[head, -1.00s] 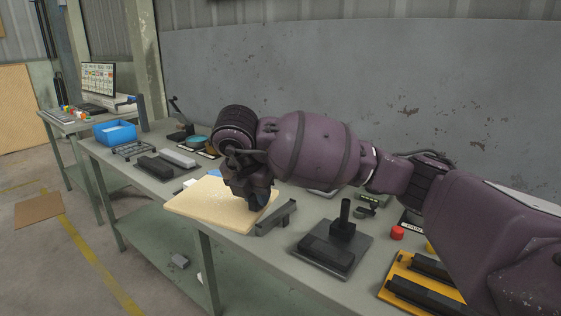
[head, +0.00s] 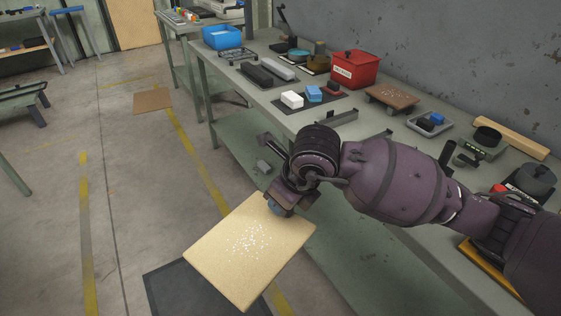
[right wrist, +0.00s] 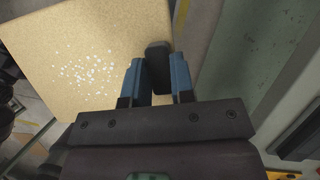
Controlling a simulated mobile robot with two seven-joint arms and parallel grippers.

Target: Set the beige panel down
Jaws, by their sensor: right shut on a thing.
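The beige panel (head: 235,262) is a flat square board with a patch of small white specks on top. A dark block shows between the fingers. A dark flat surface (head: 165,290) shows below and left of the panel. My left gripper is not seen.
The grey bench (head: 225,92) runs diagonally behind my right arm. The floor to the left is open, with a brown mat (head: 153,100).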

